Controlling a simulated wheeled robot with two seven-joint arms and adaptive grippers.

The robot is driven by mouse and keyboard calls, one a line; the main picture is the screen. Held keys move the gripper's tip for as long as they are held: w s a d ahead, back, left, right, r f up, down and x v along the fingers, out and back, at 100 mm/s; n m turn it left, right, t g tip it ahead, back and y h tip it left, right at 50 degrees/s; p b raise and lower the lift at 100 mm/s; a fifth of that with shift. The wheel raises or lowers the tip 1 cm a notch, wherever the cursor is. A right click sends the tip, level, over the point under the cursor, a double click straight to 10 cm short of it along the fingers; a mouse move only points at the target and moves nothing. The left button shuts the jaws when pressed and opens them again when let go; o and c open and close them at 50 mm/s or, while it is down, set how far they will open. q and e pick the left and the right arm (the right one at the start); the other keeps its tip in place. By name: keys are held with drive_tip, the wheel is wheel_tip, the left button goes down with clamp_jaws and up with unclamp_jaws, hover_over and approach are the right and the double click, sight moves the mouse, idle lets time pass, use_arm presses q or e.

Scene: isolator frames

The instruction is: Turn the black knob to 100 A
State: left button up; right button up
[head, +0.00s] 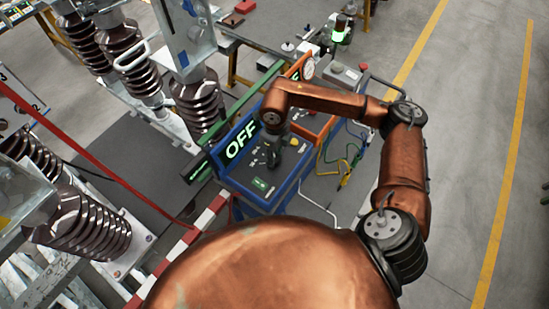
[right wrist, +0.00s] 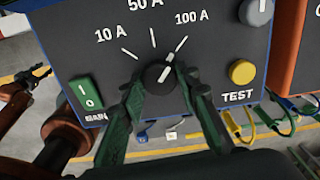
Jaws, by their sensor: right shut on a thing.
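The black knob (right wrist: 158,78) is on the dark panel in the right wrist view. Its white line tilts up and right, roughly toward the 100 A mark (right wrist: 181,43). The 10 A mark (right wrist: 130,54) and 50 A mark (right wrist: 153,37) are left of it. My right gripper (right wrist: 165,82) is shut on the knob, one green finger on each side. In the head view my right gripper (head: 273,150) is over the blue box (head: 240,190), and the knob is hidden. A copper arm with small dark jaws (right wrist: 38,75), apparently my left, shows at the wrist view's left; its opening is unclear.
The panel has a green switch (right wrist: 87,96), a yellow TEST button (right wrist: 242,72) and a grey knob (right wrist: 259,12). Yellow and blue plugs with cables (right wrist: 240,128) sit at its lower right.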

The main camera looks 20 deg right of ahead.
drive_tip(key=shift+m, duration=0.6)
drive_tip(key=o, duration=1.2)
drive_tip(key=shift+c, duration=0.2)
wheel_tip(320, 180, up, 12)
